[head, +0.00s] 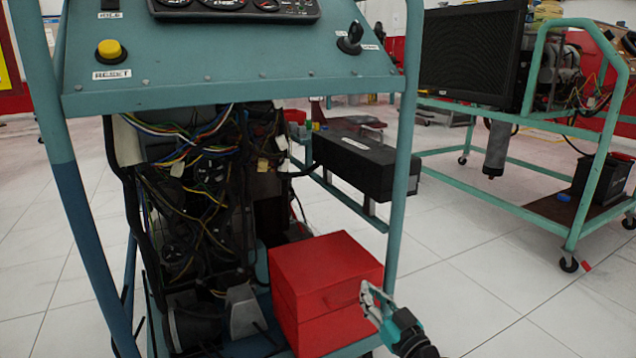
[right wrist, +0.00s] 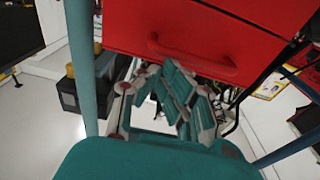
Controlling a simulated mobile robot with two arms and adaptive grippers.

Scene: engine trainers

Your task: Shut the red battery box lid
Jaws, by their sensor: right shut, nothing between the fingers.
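The red battery box (head: 322,325) stands low at the front right of the teal engine trainer frame. Its red lid (head: 325,262) lies flat across the top, with no gap that I can make out. In the right wrist view the red box front (right wrist: 215,30) fills the top, with a red handle (right wrist: 195,60) on it. My right gripper (head: 368,296) is shut and empty, at the right part of the box front by the handle. I cannot tell whether its fingertips touch the box. My left gripper is not in view.
A teal frame post (head: 402,150) rises just behind and right of the box. The dashboard panel (head: 230,55) overhangs above, with wiring (head: 200,170) behind. A second trainer with a radiator (head: 470,55) stands at the right. The white floor (head: 470,290) right of the box is clear.

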